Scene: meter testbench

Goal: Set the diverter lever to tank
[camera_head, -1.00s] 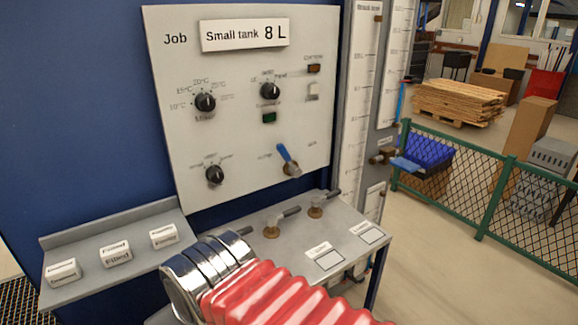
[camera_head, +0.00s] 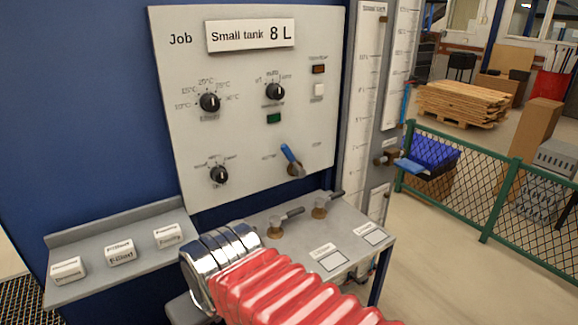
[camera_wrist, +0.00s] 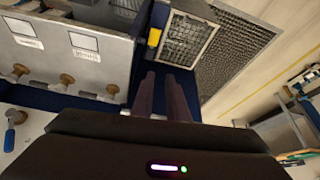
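The diverter lever (camera_head: 291,155) has a blue handle on a brass-coloured pivot, low on the right of the grey panel (camera_head: 240,150). Its handle tilts up and to the left, between two small labels too blurred to read surely. In the wrist view a blue handle, apparently the same lever (camera_wrist: 14,117), shows at the left edge. My gripper (camera_wrist: 161,76) shows in the wrist view with two dark fingers, a narrow gap between them and nothing held. It is well apart from the lever. In the head view the gripper is out of sight.
A shelf (camera_head: 345,225) with brass valves juts out below the panel. Three labelled blocks stand on a ledge (camera_head: 85,285) at left. Sight-gauge columns (camera_head: 362,100) and a green fence (camera_head: 485,185) are at right. A mesh-topped box (camera_wrist: 188,42) lies beyond my fingers.

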